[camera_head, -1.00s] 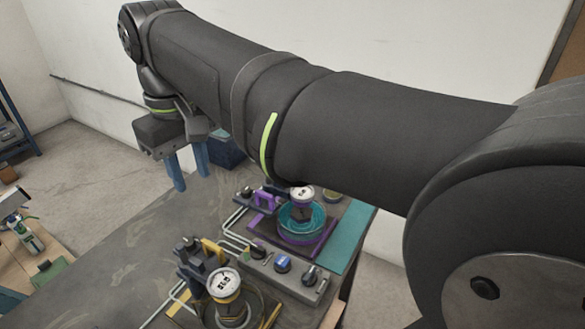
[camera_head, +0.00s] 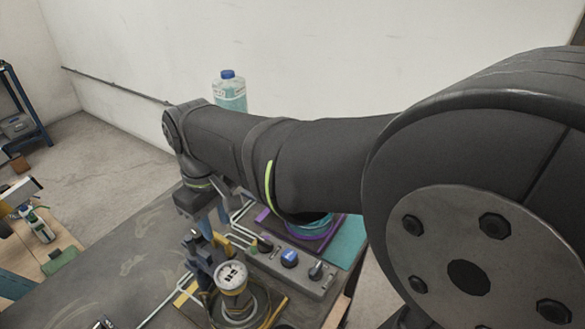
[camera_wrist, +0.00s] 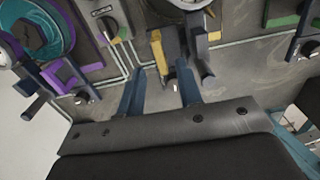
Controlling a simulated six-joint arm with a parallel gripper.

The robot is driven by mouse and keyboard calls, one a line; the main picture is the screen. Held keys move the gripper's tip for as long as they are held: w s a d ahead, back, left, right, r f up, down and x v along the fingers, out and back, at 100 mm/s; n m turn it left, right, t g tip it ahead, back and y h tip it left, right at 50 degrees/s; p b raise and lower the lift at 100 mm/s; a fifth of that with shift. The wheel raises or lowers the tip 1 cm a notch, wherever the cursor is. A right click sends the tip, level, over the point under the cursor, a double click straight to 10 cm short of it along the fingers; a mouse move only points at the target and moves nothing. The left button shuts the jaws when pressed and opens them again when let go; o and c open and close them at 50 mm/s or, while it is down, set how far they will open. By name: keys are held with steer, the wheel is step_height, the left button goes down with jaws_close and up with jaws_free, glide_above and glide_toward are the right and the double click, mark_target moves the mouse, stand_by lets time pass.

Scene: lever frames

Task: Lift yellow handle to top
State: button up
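The yellow handle (camera_wrist: 158,52) is in the wrist view, at the top middle. It lies between the lines of my gripper's two blue fingers, close to their tips. My gripper (camera_wrist: 160,68) is open, with a clear gap between the fingers. I cannot tell whether either finger touches the handle. In the head view the yellow handle (camera_head: 222,243) shows in part beside a dark blue bracket, behind the gauge. My gripper (camera_head: 211,230) is just above and behind it there, partly hidden by its own wrist.
A round gauge (camera_head: 231,278) stands in front of the handle. A control box with knobs (camera_head: 289,259) is to the right. A purple-framed unit (camera_head: 316,243) is behind it, partly hidden by my arm. A blue-capped bottle (camera_head: 229,92) stands beyond my arm. The left tabletop is bare.

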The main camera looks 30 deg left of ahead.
steer(key=shift+f, duration=1.45)
steer(key=shift+c, duration=0.4)
jaws_close()
steer(key=shift+a+r, duration=0.1)
steer(key=shift+r, duration=2.1)
steer(key=shift+o, duration=0.4)
jaws_free()
steer(key=shift+f, duration=0.1)
